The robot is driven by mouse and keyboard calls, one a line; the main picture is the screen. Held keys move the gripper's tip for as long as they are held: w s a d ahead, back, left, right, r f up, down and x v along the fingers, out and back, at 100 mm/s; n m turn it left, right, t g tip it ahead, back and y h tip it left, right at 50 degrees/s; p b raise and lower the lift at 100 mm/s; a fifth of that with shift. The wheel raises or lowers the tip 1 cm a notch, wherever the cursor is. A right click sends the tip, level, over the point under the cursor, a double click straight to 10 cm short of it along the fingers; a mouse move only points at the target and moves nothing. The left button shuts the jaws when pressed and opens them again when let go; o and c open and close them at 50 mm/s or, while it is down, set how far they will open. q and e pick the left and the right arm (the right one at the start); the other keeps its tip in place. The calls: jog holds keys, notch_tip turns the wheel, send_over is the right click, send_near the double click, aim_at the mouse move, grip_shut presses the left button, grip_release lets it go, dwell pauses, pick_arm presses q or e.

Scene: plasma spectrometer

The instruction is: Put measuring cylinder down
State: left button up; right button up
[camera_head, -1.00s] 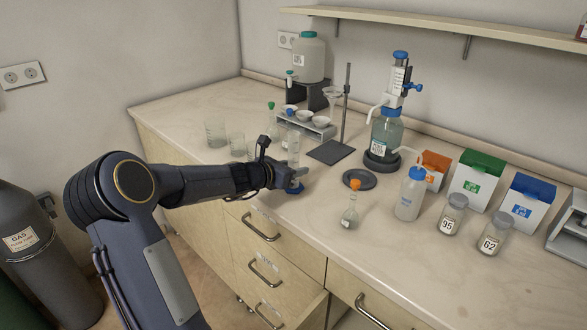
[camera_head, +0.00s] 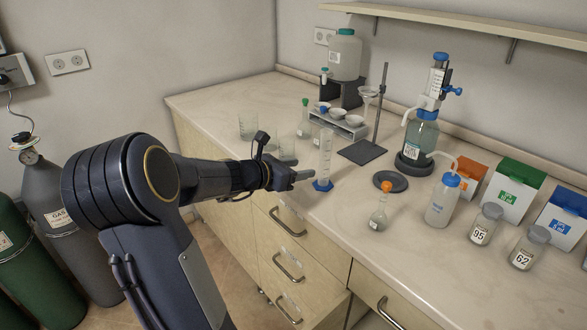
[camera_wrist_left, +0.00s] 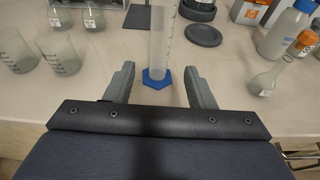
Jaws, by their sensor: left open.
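The measuring cylinder (camera_head: 325,160), clear with a blue base, stands upright on the light worktop near its front edge. It also shows in the left wrist view (camera_wrist_left: 160,45), where its blue base (camera_wrist_left: 157,78) rests on the worktop just beyond the fingertips. My left gripper (camera_head: 300,178) is open and empty, just left of the cylinder in the head view. In the left wrist view its two fingers (camera_wrist_left: 158,80) are spread wide, with the cylinder in line with the gap between them. My right gripper is not in view.
Glass beakers (camera_head: 248,127) stand left of the cylinder. A flask with an orange stopper (camera_head: 378,218), a black round dish (camera_head: 390,181) and a wash bottle (camera_head: 441,205) stand to its right. Behind are a dish rack (camera_head: 345,128) and a stand (camera_head: 362,152). A drawer below is partly open.

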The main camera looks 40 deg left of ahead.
pick_arm(q)
jog(key=s+d+m+g+h, duration=0.2)
jog(key=s+d+m, duration=0.1)
jog(key=d+m, duration=0.55)
jog(key=s+d+m+g+h, duration=0.25)
jog(key=d+m, duration=0.25)
jog(key=d, duration=0.6)
jog(key=s+d+f+m+g+y, duration=0.1)
jog(key=s+d+m, duration=0.3)
jog(key=s+m, duration=0.5)
jog(key=s+d+f+m+g+y, duration=0.1)
jog(key=s+d+f+m+g, duration=0.2)
jog(key=s+m, duration=0.5)
jog(key=d+f+m, duration=0.1)
jog(key=m, duration=0.2)
jog(key=shift+s+d+f, duration=0.2)
jog(key=shift+s+f, duration=0.05)
jog(key=shift+s, duration=0.15)
jog(key=shift+g, duration=0.25)
